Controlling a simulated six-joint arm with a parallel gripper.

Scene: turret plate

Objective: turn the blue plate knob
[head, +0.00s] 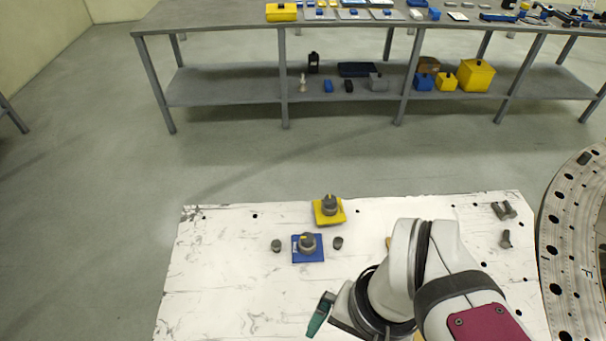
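The blue plate (313,257) lies on the white worktable, left of my arm. Its round grey knob (307,243) stands on the plate and has a small yellow mark on top. My gripper (319,315) is at the lower middle, nearer the camera than the blue plate and apart from it. Only a teal and grey part of it shows beside my wrist. The fingertips cannot be made out, so I cannot tell whether it is open or shut. Nothing touches the knob.
A yellow plate with a grey knob (329,206) lies just behind the blue plate. Small dark pegs (276,246) (338,243) flank the blue plate. Bolts lie at the right of the white worktable (220,290). A large ring (562,220) stands at the right edge. The table's left side is clear.

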